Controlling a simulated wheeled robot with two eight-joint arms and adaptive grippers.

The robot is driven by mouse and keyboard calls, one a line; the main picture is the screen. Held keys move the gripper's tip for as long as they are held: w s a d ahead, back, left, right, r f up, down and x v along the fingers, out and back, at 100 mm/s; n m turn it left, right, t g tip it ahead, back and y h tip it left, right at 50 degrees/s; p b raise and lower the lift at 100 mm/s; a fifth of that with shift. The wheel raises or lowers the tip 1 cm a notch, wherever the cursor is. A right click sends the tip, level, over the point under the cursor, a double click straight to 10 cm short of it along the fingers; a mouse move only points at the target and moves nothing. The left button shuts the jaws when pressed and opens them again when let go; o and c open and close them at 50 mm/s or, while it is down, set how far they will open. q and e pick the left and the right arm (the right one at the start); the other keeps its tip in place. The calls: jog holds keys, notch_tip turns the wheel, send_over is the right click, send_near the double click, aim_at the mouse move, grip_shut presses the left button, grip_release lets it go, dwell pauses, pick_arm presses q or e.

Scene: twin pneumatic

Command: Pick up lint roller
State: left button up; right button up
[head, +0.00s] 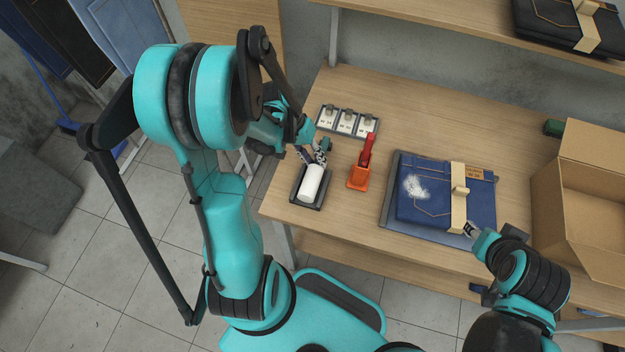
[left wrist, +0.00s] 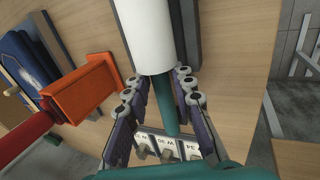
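The lint roller has a white roll (head: 313,183) lying in a small dark tray (head: 298,200) at the table's left edge. In the left wrist view the white roll (left wrist: 143,35) is at the top, and its green handle (left wrist: 163,98) points down between my fingers. My left gripper (head: 312,155) is open, with one finger on each side of the handle; its fingers (left wrist: 160,88) appear apart from the handle. My right gripper (head: 470,230) is by the front of the folded jeans; its finger opening is unclear.
An orange holder (head: 359,178) with a red tool (head: 367,150) stands right of the tray. Three switches on a panel (head: 347,124) lie behind. Folded blue jeans (head: 435,205) with white lint (head: 413,187) lie on a dark board. An open cardboard box (head: 585,190) is at right.

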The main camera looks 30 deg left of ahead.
aim_at(315, 162)
pick_arm(q)
jog(key=shift+d+f, duration=0.1)
grip_shut()
notch_tip(315, 162, up, 10)
jog(key=p, duration=0.3)
jog(key=shift+p, duration=0.4)
jog(key=shift+c, duration=1.3)
grip_release()
grip_shut()
